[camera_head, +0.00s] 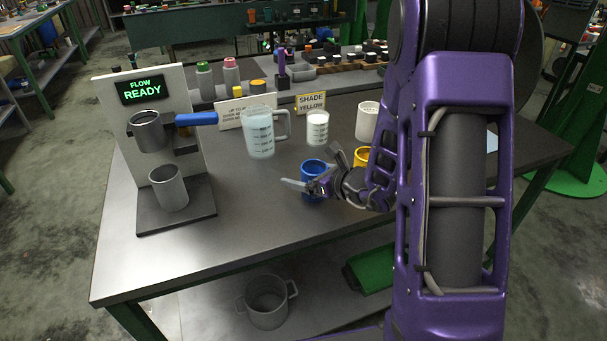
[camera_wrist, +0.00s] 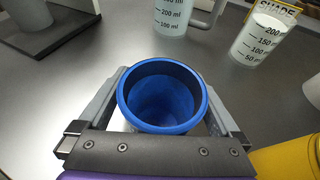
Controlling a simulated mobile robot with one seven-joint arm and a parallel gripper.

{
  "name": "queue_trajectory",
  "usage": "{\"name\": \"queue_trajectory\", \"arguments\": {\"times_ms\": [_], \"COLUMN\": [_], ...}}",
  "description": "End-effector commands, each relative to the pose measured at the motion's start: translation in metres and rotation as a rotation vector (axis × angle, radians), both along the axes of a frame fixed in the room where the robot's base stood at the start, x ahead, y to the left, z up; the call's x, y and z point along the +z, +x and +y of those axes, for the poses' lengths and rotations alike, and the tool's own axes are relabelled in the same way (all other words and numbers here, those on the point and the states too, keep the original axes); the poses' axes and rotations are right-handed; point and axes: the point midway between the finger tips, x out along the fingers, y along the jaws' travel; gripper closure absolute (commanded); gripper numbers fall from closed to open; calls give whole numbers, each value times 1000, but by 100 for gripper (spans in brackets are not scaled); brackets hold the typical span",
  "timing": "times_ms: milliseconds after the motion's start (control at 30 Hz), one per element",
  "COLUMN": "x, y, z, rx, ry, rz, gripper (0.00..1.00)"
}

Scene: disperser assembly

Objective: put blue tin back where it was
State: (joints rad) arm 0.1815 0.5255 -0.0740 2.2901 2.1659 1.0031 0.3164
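The blue tin (camera_head: 313,168) stands upright on the grey table, in front of the clear measuring jug. In the wrist view the open blue tin (camera_wrist: 162,98) is at the middle and looks empty. My gripper (camera_head: 309,166) is low over the table at the tin, with its fingers spread to either side of it. In the wrist view my gripper (camera_wrist: 164,76) has one finger left and one right of the tin, its rim hiding parts of them. The fingers look open; firm contact is not visible.
A yellow tin (camera_head: 361,157) is close right of my gripper. The jug (camera_head: 260,140), a white-filled beaker (camera_head: 317,128) and a white cup (camera_head: 367,121) stand behind. A dispenser (camera_head: 150,95) with grey cups stands left. The table front left is clear.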

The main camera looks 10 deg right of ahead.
Motion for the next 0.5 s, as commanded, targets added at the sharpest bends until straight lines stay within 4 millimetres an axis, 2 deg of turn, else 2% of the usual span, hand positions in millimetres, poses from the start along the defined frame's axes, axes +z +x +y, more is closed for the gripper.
{"name": "queue_trajectory", "arguments": {"times_ms": [300,500], "x": [6,21], "y": [-2,-31], "z": [-2,-23], "rx": [-1,-5], "ry": [0,-1], "rz": [0,-1], "gripper": [1,1]}}
